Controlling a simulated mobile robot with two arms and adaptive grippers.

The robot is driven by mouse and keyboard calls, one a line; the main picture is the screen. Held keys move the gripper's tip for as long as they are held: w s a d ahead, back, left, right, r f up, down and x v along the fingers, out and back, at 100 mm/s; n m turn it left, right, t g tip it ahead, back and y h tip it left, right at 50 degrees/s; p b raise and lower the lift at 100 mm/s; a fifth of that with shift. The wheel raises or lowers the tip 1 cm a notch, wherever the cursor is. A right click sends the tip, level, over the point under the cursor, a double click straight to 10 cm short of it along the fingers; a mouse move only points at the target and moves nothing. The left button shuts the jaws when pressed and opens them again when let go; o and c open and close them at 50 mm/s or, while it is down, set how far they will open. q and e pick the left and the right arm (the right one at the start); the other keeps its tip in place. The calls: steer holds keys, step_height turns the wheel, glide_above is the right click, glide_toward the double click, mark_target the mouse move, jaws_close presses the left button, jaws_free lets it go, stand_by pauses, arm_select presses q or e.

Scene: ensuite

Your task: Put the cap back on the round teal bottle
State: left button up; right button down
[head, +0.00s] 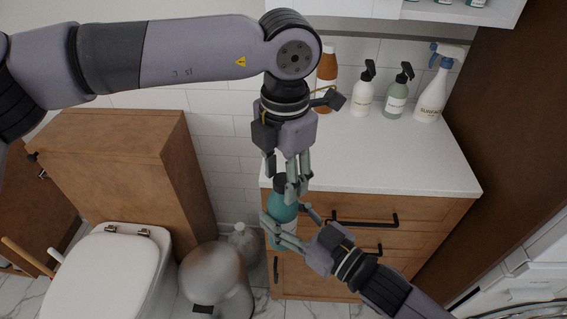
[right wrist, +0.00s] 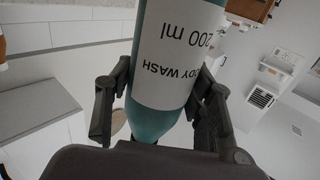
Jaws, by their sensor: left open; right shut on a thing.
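The round teal bottle (head: 284,208) is held upright in front of the cabinet, with a white label. It fills the right wrist view (right wrist: 160,118), where the label reads body wash, 200 ml. My right gripper (head: 286,225) is shut on the bottle's body, a finger on each side. A dark cap (head: 280,184) shows at the bottle's top; I cannot tell whether it is seated. My left gripper (head: 296,188) points down from above, open, with its fingers beside the cap and bottle top. Its fingers partly hide the cap.
The white counter (head: 420,165) holds a brown bottle (head: 327,75), two pump bottles (head: 362,93) (head: 397,97) and a spray bottle (head: 434,92) at the back. Drawers with black handles (head: 365,221) are behind my right gripper. A toilet (head: 105,265) and metal bin (head: 215,280) stand left.

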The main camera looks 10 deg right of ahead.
arm_select(q)
steer(key=shift+c, duration=0.4)
jaws_close()
steer(key=shift+o, duration=1.1)
jaws_free()
step_height(320, 180, up, 12)
steer(key=shift+d, duration=0.1)
stand_by(0.3)
